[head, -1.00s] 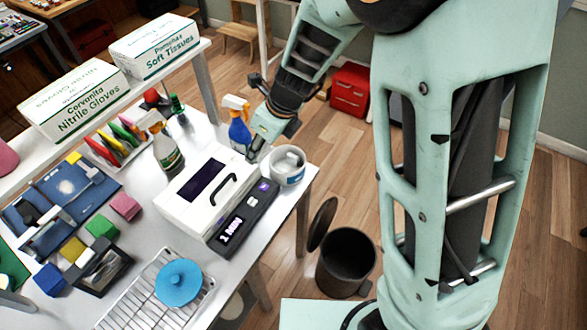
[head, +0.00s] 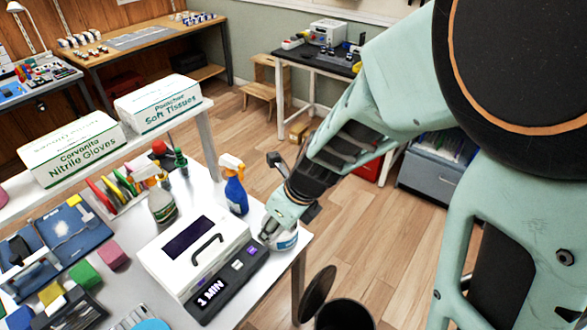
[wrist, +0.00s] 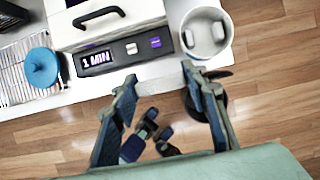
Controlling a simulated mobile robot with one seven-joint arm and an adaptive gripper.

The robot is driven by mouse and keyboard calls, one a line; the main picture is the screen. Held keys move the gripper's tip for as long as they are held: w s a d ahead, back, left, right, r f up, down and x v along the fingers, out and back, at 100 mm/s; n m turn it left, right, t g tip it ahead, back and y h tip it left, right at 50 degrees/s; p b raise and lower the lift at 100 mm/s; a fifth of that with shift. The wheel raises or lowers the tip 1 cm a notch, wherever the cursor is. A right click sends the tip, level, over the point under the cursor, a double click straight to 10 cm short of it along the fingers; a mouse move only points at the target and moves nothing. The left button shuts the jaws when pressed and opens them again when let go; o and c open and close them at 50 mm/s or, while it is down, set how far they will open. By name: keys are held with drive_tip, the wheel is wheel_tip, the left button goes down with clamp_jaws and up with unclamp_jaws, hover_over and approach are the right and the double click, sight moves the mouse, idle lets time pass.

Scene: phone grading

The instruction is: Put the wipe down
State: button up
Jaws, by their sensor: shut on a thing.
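My gripper (head: 267,234) is over the right end of the white table, between the white box and a round white tub (head: 287,242), and partly covers the tub in the head view. In the wrist view my gripper (wrist: 157,84) has its two fingers apart, with a pale strip between their tips that blends with the table edge. The tub (wrist: 206,50) shows at the upper right, with something pale and grey inside.
The white box (head: 160,262) with a handle and a "1 MIN" display (head: 212,293) stands beside my gripper. Spray bottles (head: 235,192) are behind it. A wire rack with a blue disc (wrist: 42,68) lies left. A dark bin (head: 343,315) stands on the floor.

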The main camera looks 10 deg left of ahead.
drive_tip(key=shift+w+a+f+b, duration=0.25)
drive_tip(key=shift+w+a+f, duration=0.05)
drive_tip(key=shift+w+f, duration=1.9)
drive_tip(key=shift+w+a+f+b, duration=0.25)
drive_tip(key=shift+w+a+f, duration=0.1)
drive_tip(key=shift+w+f, duration=1.75)
drive_tip(key=shift+w+a+f+b, duration=0.25)
drive_tip(key=shift+w+a+f, duration=0.05)
drive_tip(key=shift+w+f, duration=1.9)
drive_tip(key=shift+r, duration=0.15)
drive_tip(key=shift+f+b, duration=0.45)
drive_tip(key=shift+f, duration=0.2)
drive_tip(key=o, duration=1)
